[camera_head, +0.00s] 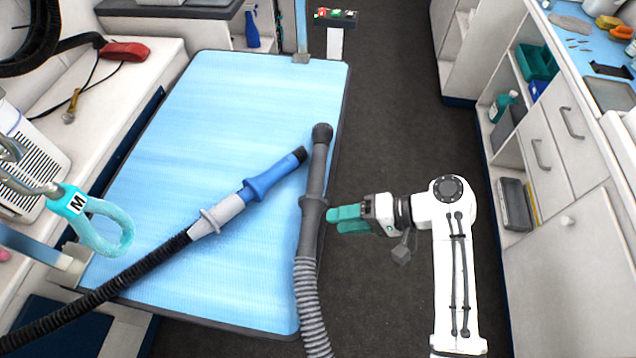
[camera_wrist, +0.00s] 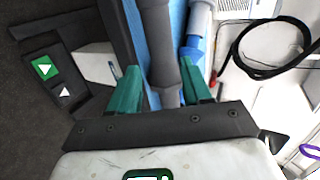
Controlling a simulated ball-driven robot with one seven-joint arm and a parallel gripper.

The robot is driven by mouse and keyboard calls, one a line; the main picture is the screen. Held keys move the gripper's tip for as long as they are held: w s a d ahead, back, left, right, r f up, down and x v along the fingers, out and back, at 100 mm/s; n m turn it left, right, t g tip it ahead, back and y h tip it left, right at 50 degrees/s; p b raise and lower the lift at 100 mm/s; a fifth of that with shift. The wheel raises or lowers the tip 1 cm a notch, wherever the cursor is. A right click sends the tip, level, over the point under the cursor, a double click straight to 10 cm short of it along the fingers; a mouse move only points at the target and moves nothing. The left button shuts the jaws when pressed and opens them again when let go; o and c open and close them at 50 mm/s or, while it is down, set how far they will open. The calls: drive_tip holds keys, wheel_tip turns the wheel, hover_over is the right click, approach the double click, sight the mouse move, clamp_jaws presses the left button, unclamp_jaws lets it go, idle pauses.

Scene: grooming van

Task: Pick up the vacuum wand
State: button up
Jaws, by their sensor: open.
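A dark grey wand (camera_head: 314,195) with a ribbed grey hose (camera_head: 310,300) lies along the right part of the blue grooming table (camera_head: 160,200). A second wand, blue and light grey (camera_head: 262,183), with a black ribbed hose, lies diagonally to its left. My gripper (camera_head: 335,217), with green fingers, is just right of the grey wand near its collar. In the wrist view my open gripper (camera_wrist: 162,75) has its fingers on either side of the grey wand (camera_wrist: 160,45) as seen. Whether they touch it cannot be told.
A teal loop marked M (camera_head: 100,222) hangs at the left. White cabinets (camera_head: 550,190) line the right side. A small post with buttons (camera_head: 335,17) stands past the table's far end.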

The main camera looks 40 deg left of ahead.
sight(317, 227)
drive_tip(key=x, duration=0.2)
drive_tip(key=p+x, duration=0.1)
drive_tip(key=x, duration=0.2)
drive_tip(key=shift+s+d+r, duration=0.15)
drive_tip(key=shift+s+d, duration=0.15)
drive_tip(key=shift+s, duration=0.1)
drive_tip(key=shift+s+a+f, duration=0.15)
drive_tip(key=shift+a+f, duration=0.05)
drive_tip(key=shift+a, duration=0.1)
drive_tip(key=c, duration=0.7)
drive_tip(key=shift+c, duration=0.6)
drive_tip(key=shift+r, duration=0.1)
